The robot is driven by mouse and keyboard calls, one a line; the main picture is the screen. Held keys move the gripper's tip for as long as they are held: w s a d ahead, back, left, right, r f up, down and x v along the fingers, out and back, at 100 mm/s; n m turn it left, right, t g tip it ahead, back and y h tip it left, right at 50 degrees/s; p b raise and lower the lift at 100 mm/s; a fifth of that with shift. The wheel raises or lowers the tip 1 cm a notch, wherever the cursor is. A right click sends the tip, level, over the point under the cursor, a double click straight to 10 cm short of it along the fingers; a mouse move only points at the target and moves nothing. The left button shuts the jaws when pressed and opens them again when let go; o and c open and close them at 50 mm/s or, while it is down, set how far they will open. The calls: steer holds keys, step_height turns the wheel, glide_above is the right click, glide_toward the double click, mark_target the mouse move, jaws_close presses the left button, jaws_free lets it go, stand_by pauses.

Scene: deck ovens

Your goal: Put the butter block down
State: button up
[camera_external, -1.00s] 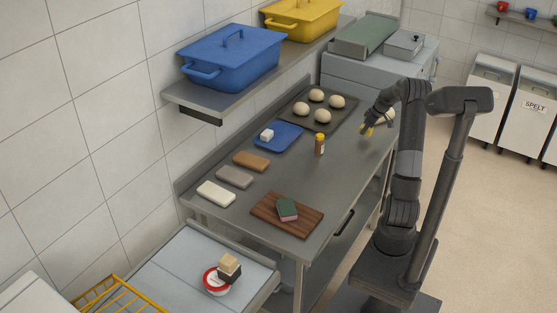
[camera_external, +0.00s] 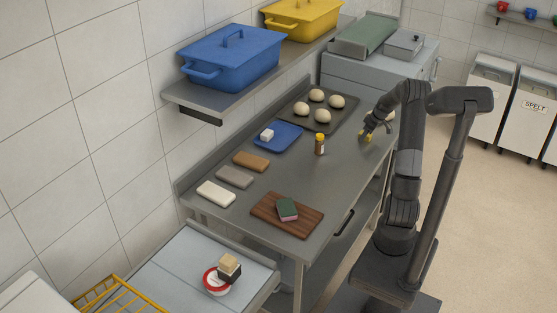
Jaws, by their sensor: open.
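My gripper (camera_external: 368,132) is open and points down, low over the right part of the steel table. A small yellow patch (camera_external: 366,138) shows at its fingertips, close to the tabletop. It is too small to tell whether this is the butter block or part of the fingers, or whether it touches the table. A small whitish block (camera_external: 267,135) sits on a blue tray (camera_external: 284,138), well left of my gripper. A cream block (camera_external: 229,262) rests on a dark block on the lower left counter. I cannot tell for certain which is the butter.
A brown bottle with a yellow cap (camera_external: 320,146) stands left of my gripper. A wooden board (camera_external: 264,213) bears a green-topped block (camera_external: 287,210). Table around (camera_external: 345,175) is clear.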

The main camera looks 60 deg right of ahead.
steer(key=shift+r, duration=0.1)
steer(key=v, duration=1.2)
steer(key=w+a+r, duration=0.2)
steer(key=a+r, duration=0.1)
steer(key=a, duration=0.7)
steer(key=w+a+r, duration=0.3)
steer(key=a, duration=0.7)
steer(key=w+a+r, duration=0.2)
steer(key=a+r, duration=0.2)
steer(key=a, duration=0.6)
steer(key=s+a, duration=0.6)
steer(key=a, duration=0.4)
steer(key=s+a+t, duration=0.1)
steer(key=s+a, duration=0.5)
steer(key=a, duration=0.4)
steer(key=shift+s+f, duration=0.25)
steer(key=shift+f, duration=0.05)
